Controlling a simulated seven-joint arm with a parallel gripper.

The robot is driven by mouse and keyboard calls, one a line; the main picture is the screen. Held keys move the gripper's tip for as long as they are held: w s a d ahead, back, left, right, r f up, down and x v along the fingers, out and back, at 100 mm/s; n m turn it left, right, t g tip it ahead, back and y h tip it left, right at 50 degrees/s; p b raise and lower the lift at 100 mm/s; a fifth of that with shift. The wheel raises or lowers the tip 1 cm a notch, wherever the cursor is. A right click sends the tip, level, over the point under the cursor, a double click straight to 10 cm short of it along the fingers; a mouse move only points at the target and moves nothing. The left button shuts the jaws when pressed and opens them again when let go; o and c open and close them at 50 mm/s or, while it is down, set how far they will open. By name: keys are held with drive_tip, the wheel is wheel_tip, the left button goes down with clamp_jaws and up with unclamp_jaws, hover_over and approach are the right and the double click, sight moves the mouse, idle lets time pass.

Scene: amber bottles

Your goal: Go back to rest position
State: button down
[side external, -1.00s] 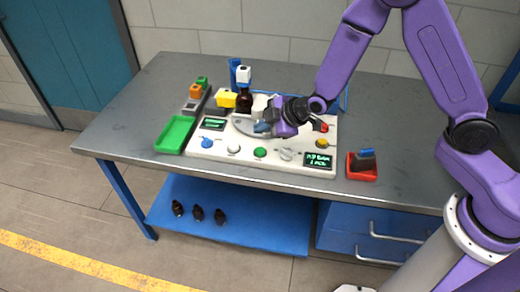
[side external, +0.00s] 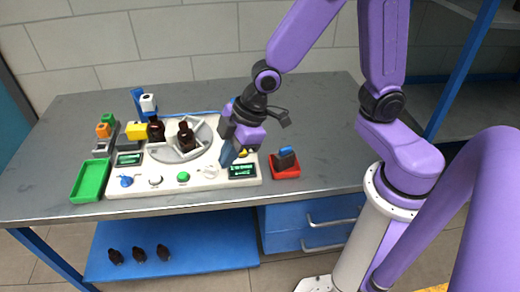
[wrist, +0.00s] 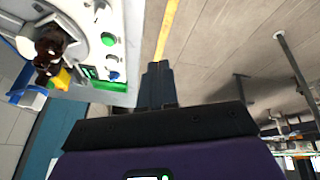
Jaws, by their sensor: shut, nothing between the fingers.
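My gripper (side external: 229,155) is shut and empty. It points down at the right side of the white machine panel (side external: 135,192), above or in front of the knobs there; its exact height is unclear. In the wrist view the closed fingers (wrist: 157,85) have nothing between them. One amber bottle (side external: 187,138) stands upright on the round grey turntable (side external: 211,128) of the panel. Another amber bottle (side external: 156,131) stands behind and left of it, near the yellow block (side external: 136,131). Bottles (wrist: 50,42) also show at the left of the wrist view.
A green tray (side external: 90,181) lies left of the panel. A red tray (side external: 285,172) with a dark, blue-topped object stands right of it. Several dark bottles (side external: 138,254) stand on the blue lower shelf (side external: 190,245). The table's right part is clear.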

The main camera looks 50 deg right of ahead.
drive_tip(key=s+d+r+g+h, duration=0.1)
drive_tip(key=s+d+r, duration=0.2)
drive_tip(key=s+d, duration=0.3)
drive_tip(key=s+d+r+m+g+h, duration=0.1)
drive_tip(key=s+d+r+g+h, duration=0.1)
drive_tip(key=s+d, duration=0.4)
drive_tip(key=s+r, duration=0.1)
drive_tip(key=s, duration=0.4)
drive_tip(key=shift+s+d, duration=0.15)
drive_tip(key=shift+s, duration=0.15)
idle(0.5)
